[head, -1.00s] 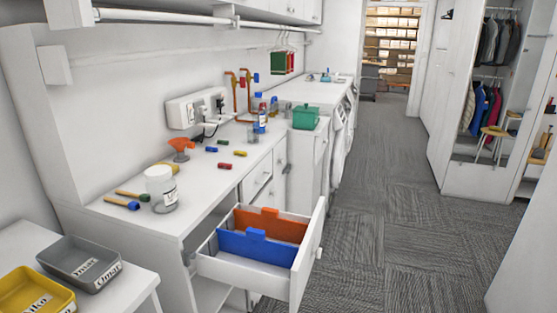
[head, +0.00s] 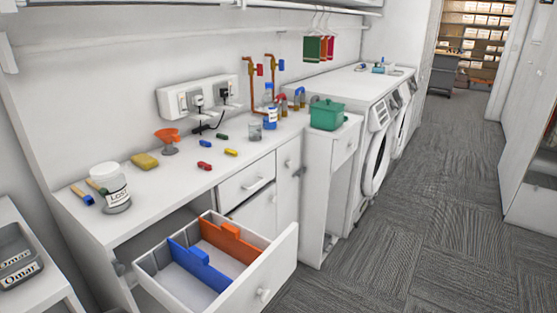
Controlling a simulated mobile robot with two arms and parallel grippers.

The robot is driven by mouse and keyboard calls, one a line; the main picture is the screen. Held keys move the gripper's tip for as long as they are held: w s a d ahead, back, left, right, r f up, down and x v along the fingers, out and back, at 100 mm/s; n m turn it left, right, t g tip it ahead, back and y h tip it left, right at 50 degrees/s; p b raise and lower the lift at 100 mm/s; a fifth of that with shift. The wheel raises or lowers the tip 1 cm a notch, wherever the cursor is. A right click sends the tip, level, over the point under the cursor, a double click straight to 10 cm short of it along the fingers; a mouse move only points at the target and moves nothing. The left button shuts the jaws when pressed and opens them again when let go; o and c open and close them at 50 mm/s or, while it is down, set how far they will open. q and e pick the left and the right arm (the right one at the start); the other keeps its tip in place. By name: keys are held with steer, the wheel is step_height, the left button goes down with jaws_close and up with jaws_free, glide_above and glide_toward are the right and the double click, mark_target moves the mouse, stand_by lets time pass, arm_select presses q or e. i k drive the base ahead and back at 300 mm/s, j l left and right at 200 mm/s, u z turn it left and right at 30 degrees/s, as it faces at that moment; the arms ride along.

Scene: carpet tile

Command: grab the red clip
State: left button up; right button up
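Neither of my grippers shows in the head view.
An open drawer (head: 280,262) with blue and orange dividers juts out below the counter. A jar (head: 115,192), a sponge (head: 145,161) and an orange funnel (head: 168,137) stand left of the clips. The carpet floor (head: 430,225) at right is clear.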

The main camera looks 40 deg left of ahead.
mark_target(202, 165)
steer(key=i+l, duration=0.1)
steer(key=i, duration=0.3)
steer(key=i+l, duration=0.1)
steer(key=i, duration=0.3)
steer(key=i+u, duration=0.25)
steer(key=u, duration=0.2)
steer(key=i+u, duration=0.25)
steer(key=u, duration=0.15)
steer(key=i+l+u, duration=0.15)
steer(key=u, duration=0.3)
steer(key=i+l+u, duration=0.2)
steer(key=u, duration=0.2)
steer(key=i+l, duration=0.05)
